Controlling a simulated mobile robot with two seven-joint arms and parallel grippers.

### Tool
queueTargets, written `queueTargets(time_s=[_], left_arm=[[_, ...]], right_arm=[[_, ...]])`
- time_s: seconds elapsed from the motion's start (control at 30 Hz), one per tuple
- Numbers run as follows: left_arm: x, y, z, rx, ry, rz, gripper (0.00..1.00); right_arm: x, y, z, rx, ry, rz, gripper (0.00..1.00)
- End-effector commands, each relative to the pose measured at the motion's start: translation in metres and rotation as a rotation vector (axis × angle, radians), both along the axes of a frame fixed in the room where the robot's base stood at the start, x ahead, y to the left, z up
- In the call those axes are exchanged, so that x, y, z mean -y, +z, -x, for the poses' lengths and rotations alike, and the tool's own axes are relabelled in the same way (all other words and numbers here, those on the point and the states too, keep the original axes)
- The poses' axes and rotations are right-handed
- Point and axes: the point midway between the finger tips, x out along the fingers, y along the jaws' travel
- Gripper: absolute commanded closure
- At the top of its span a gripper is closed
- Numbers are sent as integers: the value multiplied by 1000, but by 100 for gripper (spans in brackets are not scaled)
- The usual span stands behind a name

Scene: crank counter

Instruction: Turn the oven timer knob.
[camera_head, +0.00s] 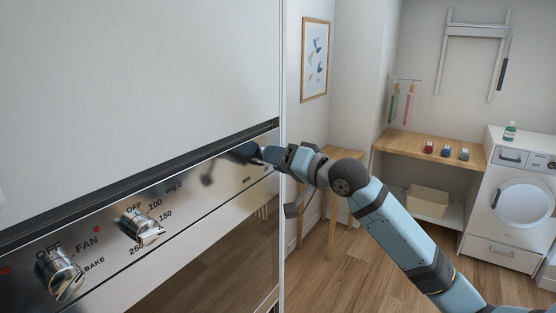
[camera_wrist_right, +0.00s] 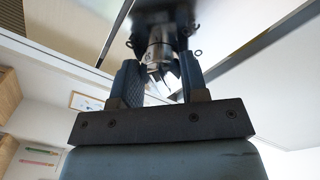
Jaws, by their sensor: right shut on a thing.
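The oven's steel control panel (camera_head: 194,198) runs along the left in the head view. My right gripper (camera_head: 262,153) is at its far right end. In the right wrist view its two dark fingers (camera_wrist_right: 158,80) sit on either side of the silver timer knob (camera_wrist_right: 160,47) and are shut on it. In the head view the gripper hides that knob. My left gripper is in neither view.
A temperature knob (camera_head: 140,224) and a fan/bake knob (camera_head: 60,272) stick out of the panel nearer to me. A wooden shelf (camera_head: 410,147) and a washing machine (camera_head: 519,200) stand at the back right.

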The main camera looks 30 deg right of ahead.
Motion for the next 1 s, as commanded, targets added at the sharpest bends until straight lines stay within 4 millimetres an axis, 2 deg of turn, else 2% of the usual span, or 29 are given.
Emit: queueTargets(time_s=[0.4,0.93,0.97,1.0], left_arm=[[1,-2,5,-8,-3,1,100],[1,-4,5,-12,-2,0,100],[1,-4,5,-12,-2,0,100],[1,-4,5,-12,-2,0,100]], right_arm=[[0,2,0,-63,-1,-161,83],[0,2,0,-70,-1,-179,83],[0,2,0,-70,-1,-179,53],[0,2,0,-70,-1,-179,43]])
